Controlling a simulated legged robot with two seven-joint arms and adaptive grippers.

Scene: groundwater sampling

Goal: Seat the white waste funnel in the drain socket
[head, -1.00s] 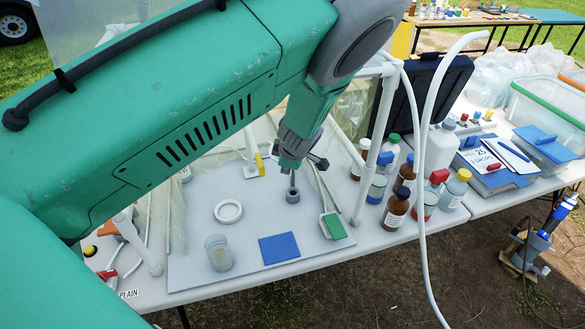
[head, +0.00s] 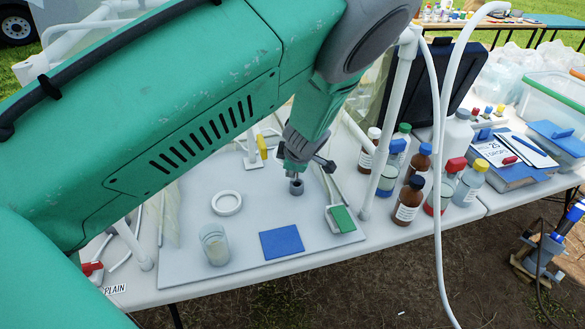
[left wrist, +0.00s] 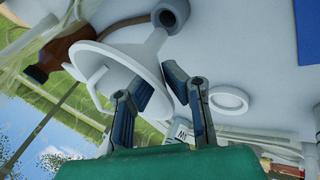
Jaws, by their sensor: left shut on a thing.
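The white waste funnel (left wrist: 117,70) is tilted in the left wrist view, its wide mouth to the left and its spout running to the upper right. My left gripper (left wrist: 160,82) is shut on the funnel's wall near the rim. The spout's end meets the grey drain socket (left wrist: 172,14); I cannot tell how far it sits inside. My right gripper is not in view.
A white ring (head: 227,203), a glass jar (head: 214,244) and a blue pad (head: 281,242) lie on the board left and in front of the socket. A green-topped block (head: 342,219) lies to its right. Several bottles (head: 408,200) stand beyond a white frame post (head: 388,125).

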